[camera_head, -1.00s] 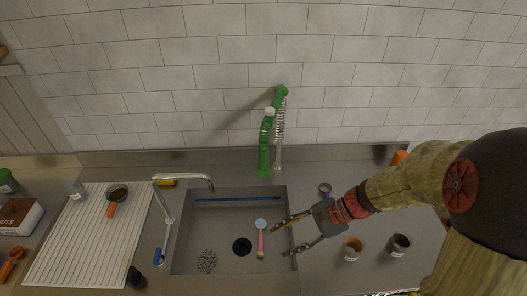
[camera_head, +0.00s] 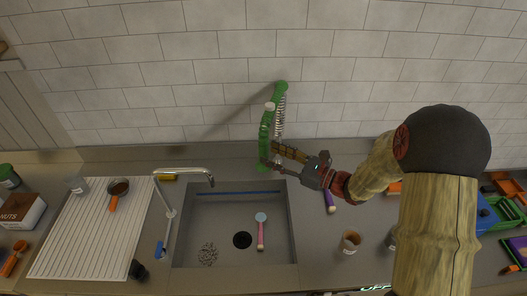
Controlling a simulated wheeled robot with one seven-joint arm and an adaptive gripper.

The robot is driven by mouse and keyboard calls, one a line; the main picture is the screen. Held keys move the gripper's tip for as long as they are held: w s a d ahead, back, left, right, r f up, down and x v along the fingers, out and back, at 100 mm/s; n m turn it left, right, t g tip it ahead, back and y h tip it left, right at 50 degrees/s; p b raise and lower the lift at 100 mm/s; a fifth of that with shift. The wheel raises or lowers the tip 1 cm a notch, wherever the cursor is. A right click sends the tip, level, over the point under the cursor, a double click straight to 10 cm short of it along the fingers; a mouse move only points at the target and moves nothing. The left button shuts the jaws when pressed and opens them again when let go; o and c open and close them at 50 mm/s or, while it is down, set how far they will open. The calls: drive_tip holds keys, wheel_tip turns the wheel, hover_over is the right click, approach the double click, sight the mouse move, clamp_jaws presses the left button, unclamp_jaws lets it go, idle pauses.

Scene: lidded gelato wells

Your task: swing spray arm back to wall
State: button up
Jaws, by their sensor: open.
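The green spray arm (camera_head: 267,125) stands on the counter behind the sink, close to the tiled wall. Its green top end (camera_head: 281,87) leans toward the wall, and a pale coiled spring (camera_head: 281,110) hangs beside it. My gripper (camera_head: 273,157) is at the lower part of the green arm, with its open fingers reaching left toward it. One finger overlaps the green post in view; I cannot tell whether it touches. The tiled wall (camera_head: 350,80) runs behind.
The sink (camera_head: 215,225) lies in front, with a pink-handled brush (camera_head: 261,232) and grey chain-like scrubber (camera_head: 208,253) inside. A white drainboard (camera_head: 85,245) is further left. Cups (camera_head: 350,242) and a blue bin (camera_head: 488,217) stand right.

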sight(264, 152)
drive_tip(key=shift+x, duration=1.95)
drive_tip(key=shift+c, duration=0.3)
clamp_jaws()
